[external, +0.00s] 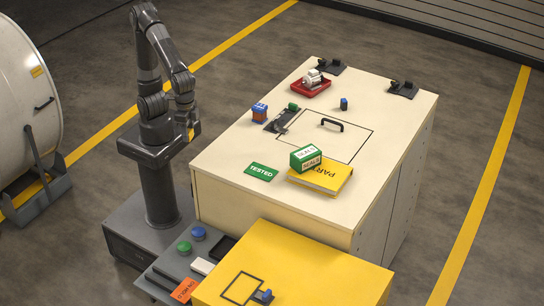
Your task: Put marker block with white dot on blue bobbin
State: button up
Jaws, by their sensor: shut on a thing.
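My gripper (191,127) hangs beside my column, left of the cream cabinet and clear of it. It is shut on a small yellow block (191,135), mostly hidden by the gripper. I cannot see a white dot on it. No thing is clearly a blue bobbin. A round blue piece (198,233) sits on the grey deck at the lower left, next to a round green one (184,247). A small dark blue piece (344,104) stands on the cabinet top. Another small blue piece (263,296) is on the yellow surface at the front.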

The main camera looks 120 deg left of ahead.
jog(key=w+a+r+n, duration=0.2)
jog(key=a+n, duration=0.3)
jog(key=a, duration=0.4)
jog(key=w+a+r+n, duration=0.2)
jog(key=a+n, duration=0.3)
jog(key=a, duration=0.3)
jog(key=w+a+r+n, duration=0.25)
jog(key=a+n, duration=0.25)
jog(key=a, duration=0.4)
send_over(260, 106)
notch_tip(260, 106, down, 7)
jog(key=shift+d+r, duration=0.15)
jog(key=shift+r, duration=0.05)
jog(key=shift+f, duration=2.05)
jog(key=shift+f, duration=0.15)
jog(key=o, duration=1)
jog(key=shift+c, duration=0.2)
